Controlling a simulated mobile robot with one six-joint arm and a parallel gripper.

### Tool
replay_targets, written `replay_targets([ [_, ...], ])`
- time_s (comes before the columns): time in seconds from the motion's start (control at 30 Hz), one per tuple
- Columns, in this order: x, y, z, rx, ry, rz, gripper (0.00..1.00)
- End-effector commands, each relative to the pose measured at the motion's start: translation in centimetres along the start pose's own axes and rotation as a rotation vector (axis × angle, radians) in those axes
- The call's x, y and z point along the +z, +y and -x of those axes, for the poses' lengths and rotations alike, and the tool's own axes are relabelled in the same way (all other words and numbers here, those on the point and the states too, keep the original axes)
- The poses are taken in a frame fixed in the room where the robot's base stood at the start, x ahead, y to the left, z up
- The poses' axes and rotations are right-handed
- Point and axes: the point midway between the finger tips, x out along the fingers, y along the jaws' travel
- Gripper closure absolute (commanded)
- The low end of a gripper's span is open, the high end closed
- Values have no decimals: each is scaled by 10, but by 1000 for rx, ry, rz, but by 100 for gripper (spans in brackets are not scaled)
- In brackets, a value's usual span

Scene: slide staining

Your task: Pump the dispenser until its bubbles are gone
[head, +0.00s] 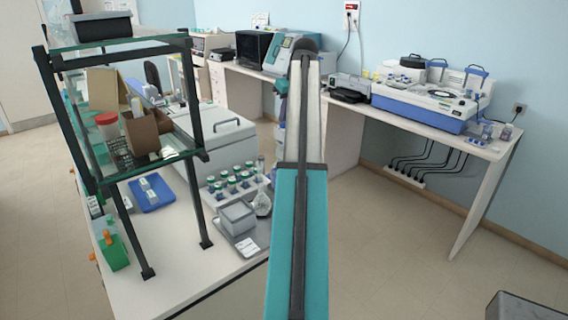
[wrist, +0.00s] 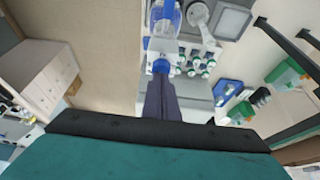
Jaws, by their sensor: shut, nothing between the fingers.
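In the wrist view, a clear and blue upright item (wrist: 165,22), seemingly the dispenser, stands just beyond my gripper (wrist: 158,80). My gripper's dark fingers are together and empty. Their tips are close to the item's blue part (wrist: 160,66) in the picture; I cannot tell whether they touch it. Bubbles cannot be made out at this size. In the head view my teal and white arm rises through the middle, and I cannot make out the fingers or the dispenser behind it.
Several green-capped bottles (head: 226,183) stand close by on the bench, beside a grey tray (head: 250,245) with a box (head: 237,217). A dark-framed shelf (head: 120,180) stands at left, with a blue tray (head: 150,193) under it.

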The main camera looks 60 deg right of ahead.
Motion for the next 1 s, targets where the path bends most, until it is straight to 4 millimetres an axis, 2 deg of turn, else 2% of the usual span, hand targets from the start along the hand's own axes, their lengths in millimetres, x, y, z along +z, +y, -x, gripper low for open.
replay_targets([
  [1.0,-16,0,39,0,-1,-1,100],
])
